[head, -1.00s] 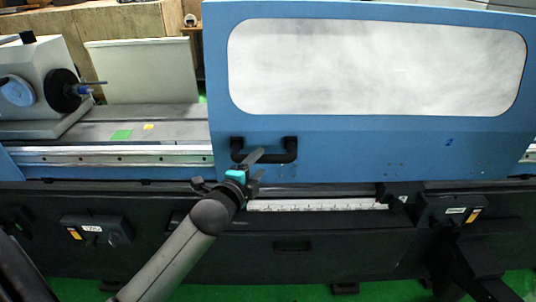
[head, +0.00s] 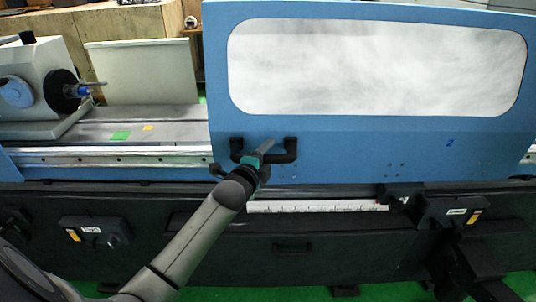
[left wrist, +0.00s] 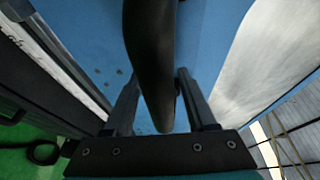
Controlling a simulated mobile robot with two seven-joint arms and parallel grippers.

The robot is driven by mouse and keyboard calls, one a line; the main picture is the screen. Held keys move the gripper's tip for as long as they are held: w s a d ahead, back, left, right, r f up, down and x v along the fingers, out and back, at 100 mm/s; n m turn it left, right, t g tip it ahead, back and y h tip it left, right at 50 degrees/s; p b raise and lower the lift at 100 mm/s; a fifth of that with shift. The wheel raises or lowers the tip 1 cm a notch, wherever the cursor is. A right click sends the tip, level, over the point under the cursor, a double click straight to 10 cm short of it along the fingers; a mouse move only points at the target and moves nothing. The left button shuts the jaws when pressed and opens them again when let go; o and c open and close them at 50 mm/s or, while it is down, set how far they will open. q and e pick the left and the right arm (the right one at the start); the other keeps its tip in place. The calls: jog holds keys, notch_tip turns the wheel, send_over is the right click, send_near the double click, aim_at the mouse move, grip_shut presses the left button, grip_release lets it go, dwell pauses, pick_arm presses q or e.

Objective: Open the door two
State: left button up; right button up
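The blue sliding door (head: 340,148) with a large pale window stands over the right part of the grinder. Its left edge borders the uncovered machine bed. A black U-shaped handle (head: 291,150) sits low on the door's left part. My left gripper (head: 266,146) is at the handle, its fingers overlapping the middle of the bar. In the left wrist view the handle (left wrist: 152,45) runs between the two fingers of my gripper (left wrist: 157,80), which stand apart with gaps on both sides. It is open around the bar. My right gripper is not in view.
The bed with a rail (head: 110,158) along its front lies to the left of the door. A white headstock with a black chuck (head: 62,90) stands on it. Black control boxes (head: 95,232) and (head: 450,210) stick out from the lower front. The floor is green.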

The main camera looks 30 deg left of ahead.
pick_arm(q)
grip_shut()
jog(key=shift+f, duration=0.1)
dwell(1.1)
